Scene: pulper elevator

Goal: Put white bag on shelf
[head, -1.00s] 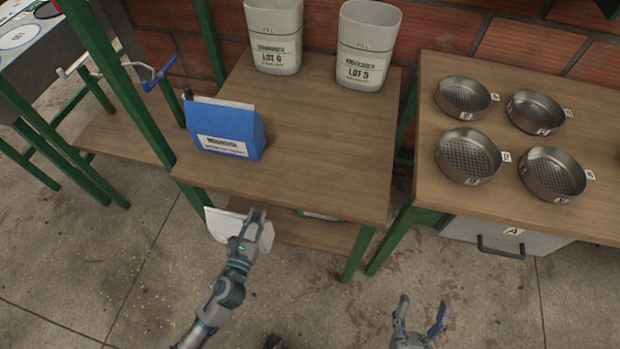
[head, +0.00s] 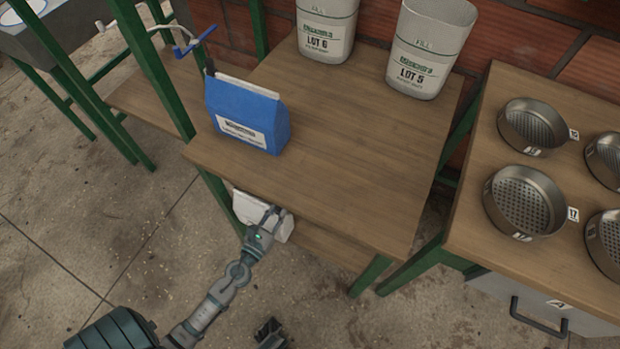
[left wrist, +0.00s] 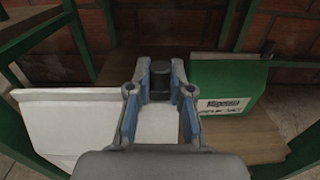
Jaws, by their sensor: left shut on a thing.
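The white bag (head: 248,208) is at the lower shelf, under the left front part of the table top, and is partly hidden by my left gripper. My left gripper (head: 275,217) is shut on it. In the left wrist view, the white bag (left wrist: 70,122) lies to the left of and between the fingers (left wrist: 158,125). The lower shelf (head: 325,248) is mostly covered by the table top. The wooden upper shelf (head: 345,165) has a blue bag (head: 248,115) at its left front.
A green bag (left wrist: 225,85) stands right of my left gripper on the lower shelf. White bins marked LOT 6 (head: 327,28) and LOT 5 (head: 425,50) stand at the back of the upper shelf. Its middle and right front are clear. Green posts (head: 150,65) frame the left side.

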